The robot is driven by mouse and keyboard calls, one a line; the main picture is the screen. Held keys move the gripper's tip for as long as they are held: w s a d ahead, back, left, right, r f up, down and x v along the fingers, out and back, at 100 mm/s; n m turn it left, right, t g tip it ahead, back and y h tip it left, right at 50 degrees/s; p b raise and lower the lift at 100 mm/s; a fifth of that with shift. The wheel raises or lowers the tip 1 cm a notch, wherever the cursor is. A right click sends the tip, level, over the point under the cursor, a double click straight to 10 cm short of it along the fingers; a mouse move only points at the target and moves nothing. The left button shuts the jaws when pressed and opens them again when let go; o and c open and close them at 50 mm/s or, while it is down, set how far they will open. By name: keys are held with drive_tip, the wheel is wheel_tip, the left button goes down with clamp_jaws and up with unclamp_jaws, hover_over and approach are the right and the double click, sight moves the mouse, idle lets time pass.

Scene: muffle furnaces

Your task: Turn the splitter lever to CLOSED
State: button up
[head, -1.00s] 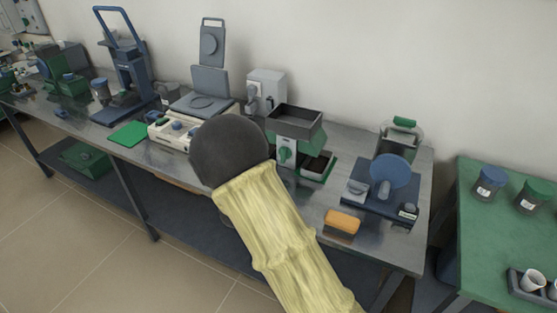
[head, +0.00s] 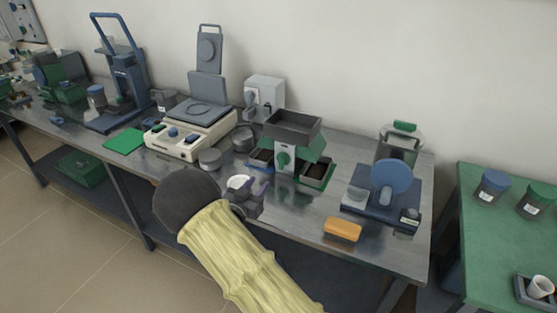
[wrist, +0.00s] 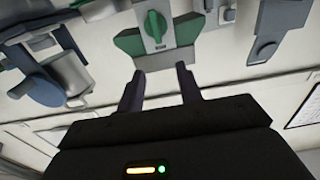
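The splitter is a grey open-topped hopper (head: 293,125) with green sloping sides, standing mid-bench. Its green lever (head: 283,160) is on a pale front plate, between two dark-filled trays. The lever also shows at the top of the wrist view (wrist: 153,25), its grip roughly upright in that picture. I cannot read any position marks. My gripper (wrist: 159,80) is open and empty, its two dark fingers apart and pointing toward the splitter without touching the lever. In the head view my gripper (head: 253,194) is low in front of the splitter, partly hidden by my yellow-sleeved arm.
A cream balance (head: 185,140) and small grey tins stand left of the splitter. A blue device with a round disc (head: 390,175) and an orange block (head: 342,229) are to the right. Bare bench lies between splitter and orange block.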

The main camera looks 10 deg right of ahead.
sight(281, 157)
drive_tip(key=p+x, duration=0.1)
drive_tip(key=x, duration=1.3)
drive_tip(key=shift+w+d+f, duration=0.1)
drive_tip(key=shift+w+d, duration=0.1)
drive_tip(key=shift+d, duration=0.15)
clamp_jaws()
